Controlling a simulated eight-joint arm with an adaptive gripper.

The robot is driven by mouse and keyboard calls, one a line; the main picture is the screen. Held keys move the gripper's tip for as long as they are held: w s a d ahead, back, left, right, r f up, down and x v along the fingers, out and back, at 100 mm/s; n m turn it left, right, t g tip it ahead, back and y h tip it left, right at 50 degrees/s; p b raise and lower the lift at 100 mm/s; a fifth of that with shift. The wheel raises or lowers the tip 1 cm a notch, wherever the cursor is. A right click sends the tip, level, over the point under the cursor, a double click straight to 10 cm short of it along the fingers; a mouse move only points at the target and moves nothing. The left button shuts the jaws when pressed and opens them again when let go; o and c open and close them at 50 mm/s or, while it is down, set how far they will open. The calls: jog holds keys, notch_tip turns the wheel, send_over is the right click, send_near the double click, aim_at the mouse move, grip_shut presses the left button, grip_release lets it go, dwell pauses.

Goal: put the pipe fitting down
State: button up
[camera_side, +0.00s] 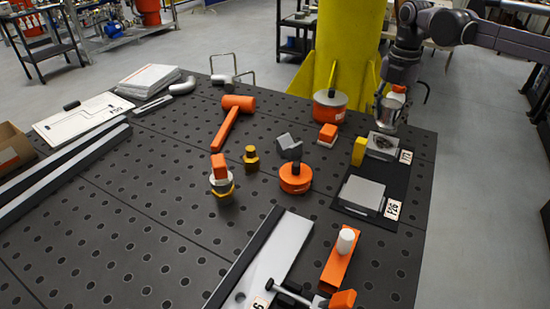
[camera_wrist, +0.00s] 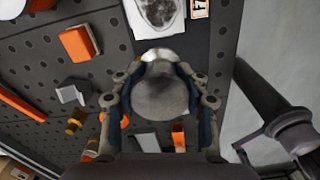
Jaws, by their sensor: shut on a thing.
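My gripper (camera_wrist: 160,82) is shut on a grey metal pipe fitting (camera_wrist: 163,97), gripped between its two fingers in the wrist view. A shinier rounded end of the fitting shows beyond the fingertips. In the side view my gripper (camera_side: 390,108) is at the right, over the table's far right part. The fitting appears above the table there, though the fingers partly hide it. A pale plate with a dark patch (camera_side: 382,146) lies close by on a black mat (camera_side: 377,167); the plate also shows at the top of the wrist view (camera_wrist: 150,14).
A second, plain plate (camera_side: 362,193) lies on the mat's near half. A yellow block (camera_side: 359,151), an orange-topped block (camera_side: 327,134) and a round orange piece (camera_side: 296,178) stand left of the mat. A red-orange pot (camera_side: 330,106) stands behind. The table's right edge is close.

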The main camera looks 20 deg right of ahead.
jog(key=w+a+f, duration=0.1)
jog(key=w+a, duration=0.2)
jog(key=a, duration=0.1)
send_over(318, 159)
notch_tip(318, 159, down, 6)
jog(key=shift+d+f, duration=0.15)
jog(key=shift+f, duration=2.2)
jog(key=shift+f, duration=0.15)
jog(key=o, duration=1.3)
